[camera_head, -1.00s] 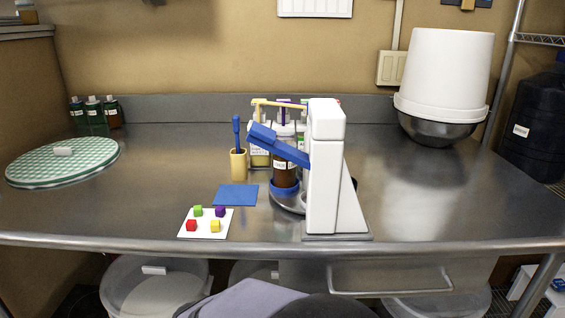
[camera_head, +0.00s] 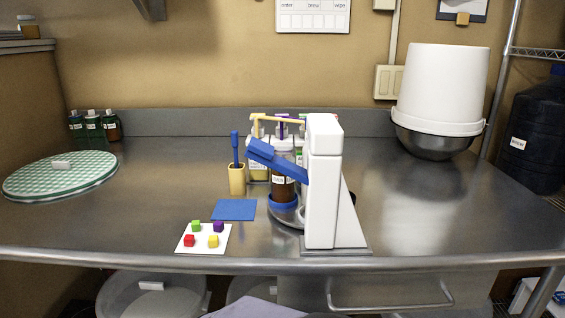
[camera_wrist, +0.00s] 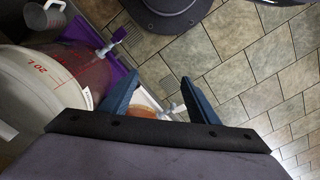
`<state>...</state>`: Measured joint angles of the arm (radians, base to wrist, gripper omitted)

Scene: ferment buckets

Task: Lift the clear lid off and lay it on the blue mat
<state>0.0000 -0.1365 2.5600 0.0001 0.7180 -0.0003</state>
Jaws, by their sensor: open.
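The blue mat (camera_head: 234,210) lies flat and bare on the steel counter, left of a white upright device. A round, pale, see-through top with a white grip (camera_head: 151,286) shows on a bucket below the counter's front edge; I cannot tell for sure whether this is the clear lid. In the wrist view my gripper (camera_wrist: 159,77) is open, its two blue fingers apart with nothing held between them. A pale bucket marked 20 L (camera_wrist: 40,88) and a bucket with reddish contents (camera_wrist: 80,68) are to its left. My gripper's fingers do not show in the head view.
The white device (camera_head: 324,190) with a blue lever stands at mid-counter, a brown bottle (camera_head: 283,190) beside it. A white card with coloured cubes (camera_head: 190,249) lies in front of the mat. A green checked round cover (camera_head: 75,178) is at left.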

